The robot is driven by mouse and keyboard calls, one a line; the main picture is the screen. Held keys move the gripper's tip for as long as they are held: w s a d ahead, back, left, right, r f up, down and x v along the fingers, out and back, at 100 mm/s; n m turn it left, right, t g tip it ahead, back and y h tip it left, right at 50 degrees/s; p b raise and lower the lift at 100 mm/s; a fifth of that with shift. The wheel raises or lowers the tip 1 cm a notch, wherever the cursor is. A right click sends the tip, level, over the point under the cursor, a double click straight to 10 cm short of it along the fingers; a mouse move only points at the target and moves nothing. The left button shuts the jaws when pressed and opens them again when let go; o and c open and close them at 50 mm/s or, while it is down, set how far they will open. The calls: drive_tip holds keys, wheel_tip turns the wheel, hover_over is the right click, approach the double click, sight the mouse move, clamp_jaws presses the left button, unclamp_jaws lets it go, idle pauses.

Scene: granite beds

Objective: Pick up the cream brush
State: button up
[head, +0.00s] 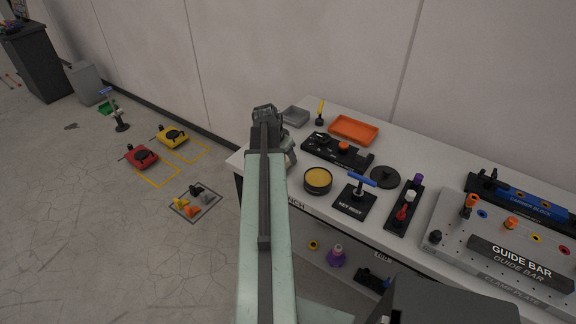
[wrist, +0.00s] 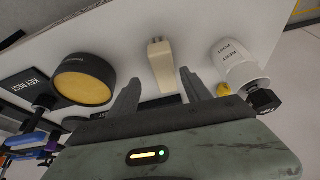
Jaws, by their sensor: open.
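The cream brush (wrist: 160,62) lies on the pale bench top in the wrist view, its narrow end pointing away at the top of the picture. My gripper (wrist: 162,84) is open, with one dark finger on each side of the brush's near end. The jaws are not closed on it, and I cannot tell how high they are above the bench. In the head view my arm and gripper (head: 266,112) reach over the bench's left end and hide the brush.
The head view shows an orange tray (head: 354,130), a grey tray (head: 295,116) and a key rest (head: 355,199) on the crowded bench (head: 316,220).

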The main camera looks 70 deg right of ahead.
sight(286, 159)
drive_tip(key=b+x, duration=0.5)
drive_tip(key=shift+w+f, duration=0.25)
drive_tip(key=shift+w, duration=0.05)
drive_tip(key=shift+r, duration=0.2)
clamp_jaws()
drive_tip(key=shift+r+p, duration=0.1)
drive_tip(key=shift+p, duration=0.2)
wheel_tip(286, 159, up, 10)
drive_tip(key=p, duration=1)
